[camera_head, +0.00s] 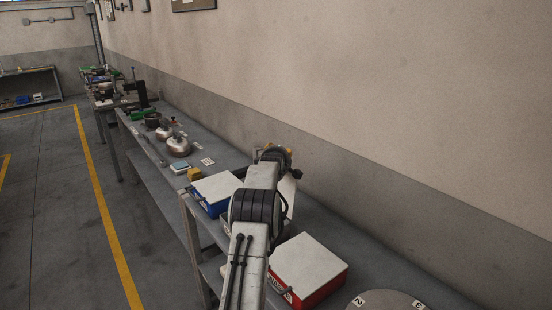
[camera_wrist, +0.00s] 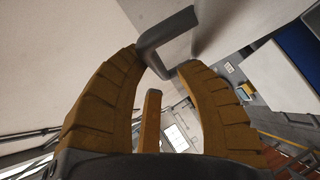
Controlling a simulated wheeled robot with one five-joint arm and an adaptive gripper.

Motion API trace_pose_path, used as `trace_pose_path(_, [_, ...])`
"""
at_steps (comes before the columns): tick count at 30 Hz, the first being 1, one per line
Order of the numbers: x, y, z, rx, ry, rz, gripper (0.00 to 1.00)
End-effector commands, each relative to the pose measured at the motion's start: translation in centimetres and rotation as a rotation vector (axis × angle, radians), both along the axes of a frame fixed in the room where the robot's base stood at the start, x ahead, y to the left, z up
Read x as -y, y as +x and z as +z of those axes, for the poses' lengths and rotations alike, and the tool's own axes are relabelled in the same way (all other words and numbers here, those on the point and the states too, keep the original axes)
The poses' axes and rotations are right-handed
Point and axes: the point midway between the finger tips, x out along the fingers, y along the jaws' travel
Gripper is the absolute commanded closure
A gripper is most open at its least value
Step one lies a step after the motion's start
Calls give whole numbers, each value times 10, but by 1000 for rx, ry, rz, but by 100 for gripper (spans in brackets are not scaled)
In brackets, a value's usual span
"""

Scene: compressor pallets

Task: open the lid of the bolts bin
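In the wrist view a grey loop handle (camera_wrist: 168,42) stands on a broad pale panel (camera_wrist: 235,18), which looks like a lid seen from close by. My gripper (camera_wrist: 160,64) has its ochre fingers spread, with the near end of the handle between their tips. I cannot tell whether they touch it. In the head view my gripper (camera_head: 274,155) is beyond my arm, near the wall side of the bench. A blue bin (camera_head: 213,208) with a white lid and a red bin (camera_head: 322,287) with a white lid flank my arm. My arm hides the space between; no bolts label is readable.
The grey bench (camera_head: 350,250) runs along the wall. Copper-coloured round parts (camera_head: 178,146), a yellow block (camera_head: 194,174) and a white card (camera_head: 207,161) lie beyond the blue bin. A round numbered plate (camera_head: 385,302) is at the near end. The floor at left is clear.

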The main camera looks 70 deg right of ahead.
Motion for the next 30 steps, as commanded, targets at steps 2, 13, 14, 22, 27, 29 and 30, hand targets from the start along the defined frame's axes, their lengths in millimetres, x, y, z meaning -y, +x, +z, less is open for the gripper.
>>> trace_pose_path(2, [-7,-2,5,1,-3,0,69])
trace_pose_path(13, [-42,-9,16,1,-7,0,69])
trace_pose_path(14, [-45,-10,17,1,-7,-1,69])
trace_pose_path(22, [-70,-15,24,2,-8,0,69])
trace_pose_path(27, [-81,-17,27,2,-10,-1,69])
trace_pose_path(29, [-83,-18,28,2,-10,-1,69])
trace_pose_path(30, [-85,-18,28,2,-10,-1,69])
